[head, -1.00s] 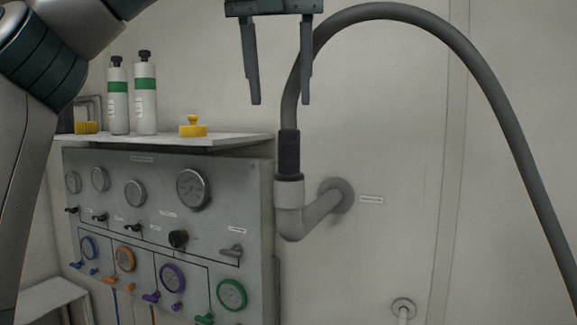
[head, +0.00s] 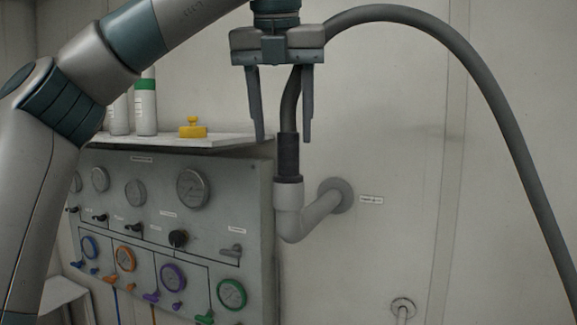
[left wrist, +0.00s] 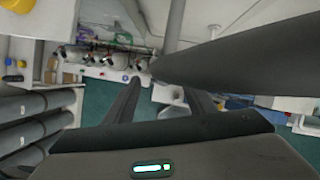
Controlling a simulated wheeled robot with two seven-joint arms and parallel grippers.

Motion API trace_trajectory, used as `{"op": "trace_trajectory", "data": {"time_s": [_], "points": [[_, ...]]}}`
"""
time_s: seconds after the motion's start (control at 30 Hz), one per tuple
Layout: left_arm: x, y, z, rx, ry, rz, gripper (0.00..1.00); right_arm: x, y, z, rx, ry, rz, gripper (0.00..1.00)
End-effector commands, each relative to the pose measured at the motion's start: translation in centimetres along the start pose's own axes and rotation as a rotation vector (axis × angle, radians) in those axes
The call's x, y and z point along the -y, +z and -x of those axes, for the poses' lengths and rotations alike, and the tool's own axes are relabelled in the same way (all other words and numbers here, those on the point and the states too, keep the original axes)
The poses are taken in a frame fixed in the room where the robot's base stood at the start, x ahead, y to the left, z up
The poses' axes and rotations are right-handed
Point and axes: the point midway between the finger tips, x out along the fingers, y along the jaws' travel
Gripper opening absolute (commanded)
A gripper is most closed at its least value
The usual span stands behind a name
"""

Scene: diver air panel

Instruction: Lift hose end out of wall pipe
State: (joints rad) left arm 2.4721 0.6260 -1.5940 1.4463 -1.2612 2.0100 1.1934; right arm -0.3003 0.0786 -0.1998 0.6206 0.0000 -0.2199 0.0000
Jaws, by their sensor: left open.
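The hose end (head: 288,156) is a dark sleeve standing upright in the mouth of the grey elbow wall pipe (head: 291,216). The grey hose (head: 436,29) rises from it, arches over to the right and hangs down. My left gripper (head: 284,139) points down with its fingers open, one on each side of the hose in the head view, tips level with the top of the sleeve. I cannot tell its depth relative to the hose. In the left wrist view the hose (left wrist: 235,65) crosses near the spread fingers. My right gripper is not in view.
The gauge panel (head: 208,222) stands left of the pipe. Its shelf (head: 225,142) holds a yellow fitting (head: 193,128) and white bottles (head: 145,105), partly behind my left arm. A small pipe (head: 403,308) leaves the wall lower right.

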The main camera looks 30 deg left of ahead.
Motion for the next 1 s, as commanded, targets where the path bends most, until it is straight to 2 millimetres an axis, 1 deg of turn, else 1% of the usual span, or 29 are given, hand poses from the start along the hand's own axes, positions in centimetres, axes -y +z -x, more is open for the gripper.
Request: {"op": "trace_trajectory", "data": {"time_s": [0.17,0.37,0.5,0.6,1.0], "points": [[0.2,0.2,-1.0,-0.002,0.001,-0.002,0.50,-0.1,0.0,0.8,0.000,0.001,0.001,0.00],[0.7,0.4,-2.6,-0.003,0.000,-0.003,0.50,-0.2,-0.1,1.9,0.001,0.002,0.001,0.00],[0.7,0.4,-4.0,-0.003,0.001,-0.002,0.50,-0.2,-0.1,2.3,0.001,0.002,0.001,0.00],[0.7,0.3,-4.6,-0.002,0.000,-0.002,0.50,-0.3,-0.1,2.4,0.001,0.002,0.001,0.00],[0.7,0.3,-4.9,0.001,0.000,0.000,0.50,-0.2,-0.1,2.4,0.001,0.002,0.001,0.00]]}}
